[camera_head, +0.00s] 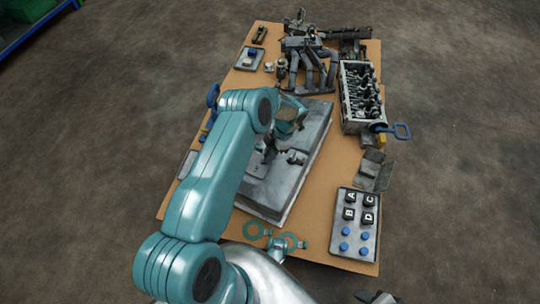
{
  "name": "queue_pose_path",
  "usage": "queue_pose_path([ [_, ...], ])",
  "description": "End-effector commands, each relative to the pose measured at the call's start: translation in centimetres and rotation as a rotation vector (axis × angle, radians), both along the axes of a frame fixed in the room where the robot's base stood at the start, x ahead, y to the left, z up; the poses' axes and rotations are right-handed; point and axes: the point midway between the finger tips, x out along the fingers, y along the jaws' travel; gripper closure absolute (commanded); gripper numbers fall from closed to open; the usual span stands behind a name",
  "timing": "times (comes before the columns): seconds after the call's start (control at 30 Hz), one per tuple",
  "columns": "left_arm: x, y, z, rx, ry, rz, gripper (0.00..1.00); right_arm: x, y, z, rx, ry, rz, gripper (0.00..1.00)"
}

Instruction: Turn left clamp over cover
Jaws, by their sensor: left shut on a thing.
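A large grey metal plate with a pale rim (312,160) lies at the middle of the table; I take it to be the base under the cover. A flat grey piece (258,166), perhaps the cover, shows on it beside my arm. A small dark clamp-like part (297,157) stands on the plate to the right of my left gripper. My left gripper (270,152) is low over the plate, shut on a small dark part, seemingly the left clamp. My teal arm hides much of both. A dark and grey piece at the bottom edge (376,297) seems to be my right gripper, mostly cut off.
An engine block (361,97) with a blue-handled tool (391,131) stands at the right. Dark manifold pipes (309,68) stand at the back. A panel of lettered and blue buttons (354,226) lies at front right.

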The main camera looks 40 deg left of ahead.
Motion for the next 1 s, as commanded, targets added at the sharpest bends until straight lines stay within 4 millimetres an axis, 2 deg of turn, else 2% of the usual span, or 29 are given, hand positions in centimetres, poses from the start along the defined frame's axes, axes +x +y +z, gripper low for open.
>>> queue_pose_path([
  [0.3, -0.11, 0.20, -0.17, 0.001, 0.003, 0.121, 1.00, 0.15, -0.14, -0.74, -0.001, -0.002, -0.006, 0.43],
  [0.87, -0.18, 0.20, -0.11, 0.001, 0.005, 0.145, 1.00, 0.17, -0.16, -0.80, -0.002, -0.003, -0.006, 0.43],
  [0.9, -0.18, 0.20, -0.12, 0.001, 0.005, 0.145, 0.79, 0.17, -0.16, -0.80, -0.002, -0.003, -0.006, 0.43],
  [0.93, -0.18, 0.20, -0.11, 0.001, 0.005, 0.145, 0.69, 0.17, -0.16, -0.80, -0.002, -0.003, -0.006, 0.43],
  [0.97, -0.17, 0.18, -0.11, 0.001, 0.005, 0.145, 0.62, 0.17, -0.16, -0.80, -0.002, -0.003, -0.006, 0.43],
  [1.0, -0.15, 0.17, -0.10, 0.001, 0.005, 0.144, 0.62, 0.16, -0.16, -0.80, -0.002, -0.003, -0.006, 0.43],
])
